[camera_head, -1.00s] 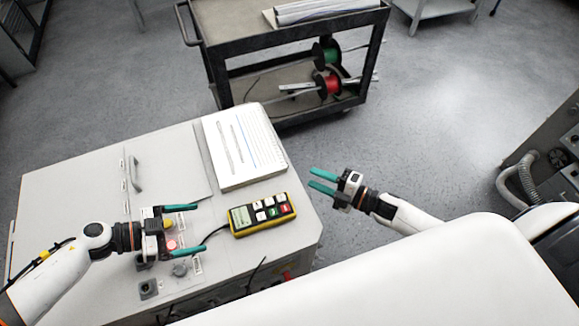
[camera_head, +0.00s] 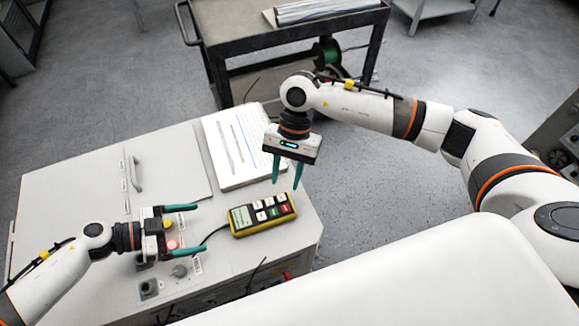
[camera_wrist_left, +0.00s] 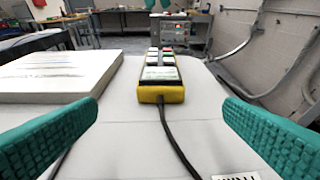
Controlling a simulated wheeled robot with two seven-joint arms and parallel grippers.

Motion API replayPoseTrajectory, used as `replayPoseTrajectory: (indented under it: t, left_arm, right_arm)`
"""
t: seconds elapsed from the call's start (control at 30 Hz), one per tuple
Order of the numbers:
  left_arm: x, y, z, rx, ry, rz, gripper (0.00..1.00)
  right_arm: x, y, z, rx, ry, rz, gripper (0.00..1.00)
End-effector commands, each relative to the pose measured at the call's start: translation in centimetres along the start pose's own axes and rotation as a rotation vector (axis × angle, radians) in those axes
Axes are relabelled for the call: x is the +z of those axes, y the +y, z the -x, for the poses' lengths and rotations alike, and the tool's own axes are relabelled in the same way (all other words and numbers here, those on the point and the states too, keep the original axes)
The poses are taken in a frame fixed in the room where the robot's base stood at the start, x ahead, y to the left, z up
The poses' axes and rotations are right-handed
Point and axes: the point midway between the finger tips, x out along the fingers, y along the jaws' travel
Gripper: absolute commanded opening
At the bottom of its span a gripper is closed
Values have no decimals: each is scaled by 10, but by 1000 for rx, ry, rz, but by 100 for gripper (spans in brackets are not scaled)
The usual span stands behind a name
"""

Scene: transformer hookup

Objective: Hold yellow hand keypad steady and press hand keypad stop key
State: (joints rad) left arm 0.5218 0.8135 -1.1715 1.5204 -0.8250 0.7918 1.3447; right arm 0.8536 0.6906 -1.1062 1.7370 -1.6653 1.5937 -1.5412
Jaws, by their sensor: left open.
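The yellow hand keypad (camera_head: 262,214) lies flat on the light grey cabinet top, its black cable running off its left end. It has a small screen and several keys, one red and one green; the red key (camera_head: 285,208) is at its right end. In the left wrist view the keypad (camera_wrist_left: 161,95) lies ahead, between and beyond the teal fingers. My left gripper (camera_head: 190,229) is open and empty, left of the keypad and apart from it. My right gripper (camera_head: 287,178) points down above the keypad's right end, fingers apart and empty, not visibly touching it.
A thick white binder or paper stack (camera_head: 224,160) lies behind the keypad. The cabinet top (camera_head: 75,215) has a handle, a yellow button, a red light and knobs near my left gripper. A dark cart (camera_head: 225,65) stands behind. Floor is open to the right.

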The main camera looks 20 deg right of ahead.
Motion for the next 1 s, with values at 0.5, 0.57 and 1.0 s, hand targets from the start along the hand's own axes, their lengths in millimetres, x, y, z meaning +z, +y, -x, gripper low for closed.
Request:
replayPoseTrajectory:
  t: [0.5, 0.57, 1.0]
  left_arm:
    - [1, 0, -58, -2, -3, 0, 91]
    - [0, 0, -70, -2, -2, 0, 91]
    - [0, 0, -119, 1, 1, 1, 91]
  right_arm:
    - [10, -3, 9, -40, -88, 58, 36]
    - [10, -3, 9, -40, -87, 57, 36]
    - [10, -3, 9, -39, -86, 57, 36]
